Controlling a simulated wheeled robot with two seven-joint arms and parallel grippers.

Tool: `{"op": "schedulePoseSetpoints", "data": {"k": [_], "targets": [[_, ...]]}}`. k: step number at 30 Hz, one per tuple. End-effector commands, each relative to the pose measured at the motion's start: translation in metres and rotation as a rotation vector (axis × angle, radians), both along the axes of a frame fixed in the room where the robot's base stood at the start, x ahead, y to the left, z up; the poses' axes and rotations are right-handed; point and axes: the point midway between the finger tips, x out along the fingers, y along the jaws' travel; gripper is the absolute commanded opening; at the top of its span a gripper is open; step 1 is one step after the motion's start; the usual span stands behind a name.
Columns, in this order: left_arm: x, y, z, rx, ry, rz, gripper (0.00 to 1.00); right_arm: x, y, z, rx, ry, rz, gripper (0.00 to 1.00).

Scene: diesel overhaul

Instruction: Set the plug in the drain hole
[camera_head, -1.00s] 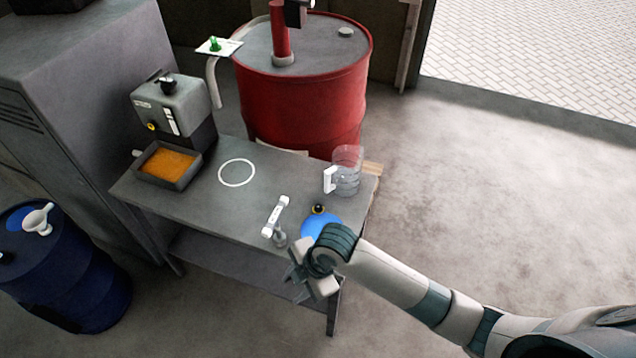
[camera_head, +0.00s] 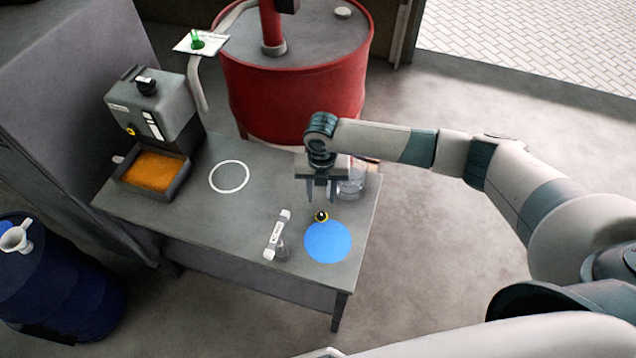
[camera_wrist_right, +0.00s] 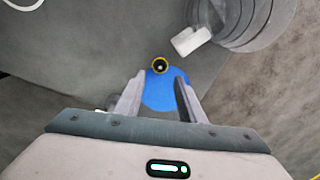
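A small black plug with a yellow ring (camera_head: 321,216) stands on the grey table at the far edge of a flat blue disc (camera_head: 328,243). My right gripper (camera_head: 321,197) points down above the table, open and empty, its fingers just above and beyond the plug. In the right wrist view the plug (camera_wrist_right: 159,65) shows just past the gap between the open fingertips (camera_wrist_right: 160,83), apart from them. A grey machine (camera_head: 153,108) at the table's left end has a small yellow-ringed spot low on its front (camera_head: 130,131); I cannot tell whether it is the drain hole. My left gripper is not in view.
A white-ended tool (camera_head: 277,236) lies left of the blue disc. A tray of orange liquid (camera_head: 125,182) sits before the machine. The table around the white ring (camera_head: 245,182) is clear. A red drum (camera_head: 290,95) stands behind.

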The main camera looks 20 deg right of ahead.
Motion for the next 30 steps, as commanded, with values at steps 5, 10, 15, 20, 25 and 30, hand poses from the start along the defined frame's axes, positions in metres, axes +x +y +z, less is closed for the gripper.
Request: {"op": "schedulePoseSetpoints", "data": {"k": [5, 10, 15, 20, 25, 30], "targets": [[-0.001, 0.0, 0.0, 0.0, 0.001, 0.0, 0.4, 0.0, 0.0, 0.0, 0.0, 0.0, 0.001, 0.36], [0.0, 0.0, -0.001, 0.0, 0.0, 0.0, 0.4, 0.0, 0.0, -0.001, 0.0, 0.0, 0.0, 0.36], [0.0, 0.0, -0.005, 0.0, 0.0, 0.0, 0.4, 0.0, 0.0, -0.006, 0.0, 0.0, 0.0, 0.36], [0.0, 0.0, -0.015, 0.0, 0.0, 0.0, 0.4, -0.001, 0.0, -0.016, 0.0, 0.0, 0.0, 0.36], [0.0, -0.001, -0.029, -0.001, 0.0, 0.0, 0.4, -0.001, 0.0, -0.032, 0.0, 0.0, 0.0, 0.36], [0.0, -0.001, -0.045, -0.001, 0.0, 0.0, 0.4, -0.001, 0.0, -0.049, 0.0, 0.0, 0.0, 0.36]]}}
